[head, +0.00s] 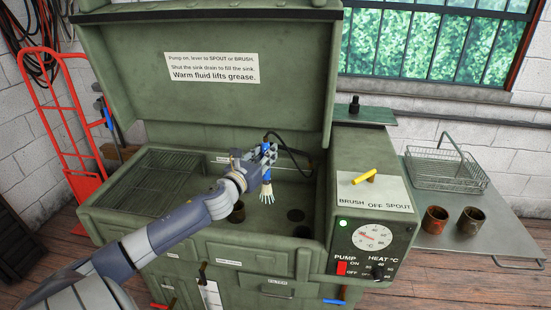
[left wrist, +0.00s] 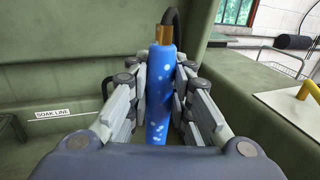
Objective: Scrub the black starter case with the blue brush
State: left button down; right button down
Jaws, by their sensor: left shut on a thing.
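The blue brush (head: 266,176) is upright over the sink, bristles down, with a black hose at its top. My left gripper (head: 262,158) is shut around its blue handle. In the left wrist view the speckled blue handle (left wrist: 159,90) stands between the fingers of my left gripper (left wrist: 160,95). A dark, cup-like piece (head: 237,212) stands in the sink left of the bristles, partly behind my arm; it may be the black starter case. The bristles look apart from it. My right gripper is not in view.
The green sink's front rim (head: 200,238) lies below my left arm. A wire rack (head: 150,180) fills its left side. Dark round shapes (head: 296,214) show on the sink floor. A control box (head: 375,235) with a yellow lever (head: 364,176) is at right. Two cups (head: 435,220) stand beyond.

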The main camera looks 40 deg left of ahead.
pick_arm(q)
jog(key=a+b, duration=0.2)
jog(key=a, duration=0.9)
jog(key=shift+s, duration=0.4)
jog(key=shift+f+b, duration=0.5)
jog(key=shift+f, duration=0.3)
notch_tip(320, 180, down, 10)
jog(key=b, duration=0.8)
jog(key=shift+r, duration=0.2)
jog(key=shift+f+b, duration=0.4)
jog(key=shift+f, duration=0.1)
dwell(0.6)
jog(key=shift+a+f, duration=0.15)
jog(key=shift+f, duration=0.05)
jog(key=shift+a, duration=0.1)
